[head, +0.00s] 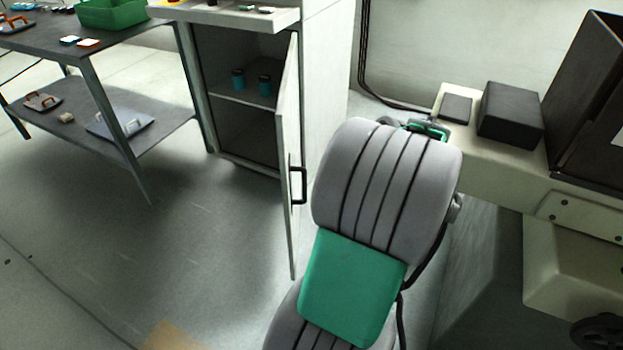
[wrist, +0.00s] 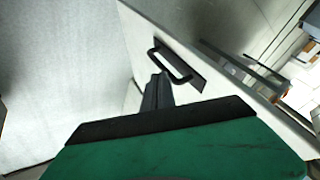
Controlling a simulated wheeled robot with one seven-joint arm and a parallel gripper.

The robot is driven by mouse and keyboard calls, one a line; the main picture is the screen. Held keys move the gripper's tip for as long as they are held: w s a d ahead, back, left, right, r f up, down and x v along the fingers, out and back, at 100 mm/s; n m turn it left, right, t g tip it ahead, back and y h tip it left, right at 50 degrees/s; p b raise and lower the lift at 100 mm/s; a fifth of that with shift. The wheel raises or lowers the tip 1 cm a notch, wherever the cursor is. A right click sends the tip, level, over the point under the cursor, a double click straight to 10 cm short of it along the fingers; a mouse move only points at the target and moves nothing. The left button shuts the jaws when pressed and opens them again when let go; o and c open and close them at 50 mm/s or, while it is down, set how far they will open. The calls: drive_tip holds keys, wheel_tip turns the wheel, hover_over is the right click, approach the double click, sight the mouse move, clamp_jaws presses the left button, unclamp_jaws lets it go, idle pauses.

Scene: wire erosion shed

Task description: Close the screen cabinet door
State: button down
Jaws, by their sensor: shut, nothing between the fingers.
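The screen cabinet (head: 233,121) stands left of centre in the head view with its door (head: 287,160) standing open, seen nearly edge-on. The door carries a black bar handle (head: 303,186) on its right-hand face. In the wrist view the pale door (wrist: 140,35) runs diagonally, with the black handle (wrist: 176,66) near the middle. My gripper (wrist: 157,80) is shut and empty, its tips close to the door face beside the handle. I cannot tell whether they touch. My arm hides the gripper in the head view.
A dark workbench (head: 75,45) with a green bin (head: 112,13) is at left. A pale machine (head: 500,155) with black boxes stands at right. The floor (head: 190,225) before the cabinet is clear.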

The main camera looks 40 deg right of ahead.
drive_tip(key=w+a+f+b, duration=0.3)
drive_tip(key=w+f, duration=0.4)
drive_tip(key=w, duration=0.1)
drive_tip(key=shift+a, duration=0.25)
drive_tip(key=shift+w+a+f, duration=0.1)
drive_tip(key=shift+w, duration=0.1)
